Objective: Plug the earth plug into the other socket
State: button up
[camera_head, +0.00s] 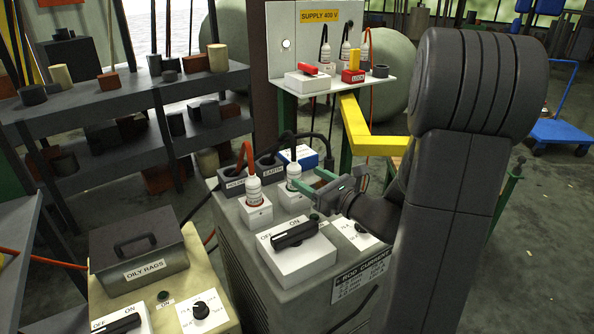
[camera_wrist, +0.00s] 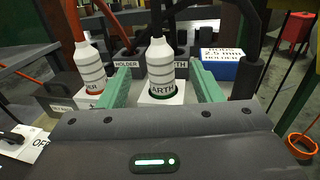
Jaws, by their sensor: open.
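The earth plug (camera_head: 293,176), white with dark bands and a black cable, stands upright in a green-ringed white socket block on the grey machine (camera_head: 240,245). In the wrist view the plug (camera_wrist: 161,66) is between the two green fingers of my gripper (camera_wrist: 161,88), with a gap visible on each side. My gripper (camera_head: 313,181) is open. A second white plug (camera_head: 254,190) with an orange cable stands in a red-ringed block to its left. Behind them are two dark grey sockets with round openings, labelled HOLDER (camera_head: 235,183) and EARTH (camera_head: 271,169).
A blue rod box (camera_head: 303,157) with a white top stands behind the plug. The OFF/ON switch block (camera_head: 296,252) is in front. An oily rags box (camera_head: 139,255) is at lower left. A supply panel (camera_head: 325,80) and yellow bar (camera_head: 370,133) are behind.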

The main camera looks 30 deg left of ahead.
aim_at(290, 165)
jog(key=shift+v, duration=2.7)
jog(key=shift+a, duration=0.15)
jog(key=x, duration=1.3)
jog(key=shift+w+a+r, duration=0.1)
jog(key=shift+a, duration=0.25)
jog(key=shift+d+r, duration=0.15)
jog(key=shift+r, duration=0.1)
jog(key=shift+f, duration=0.1)
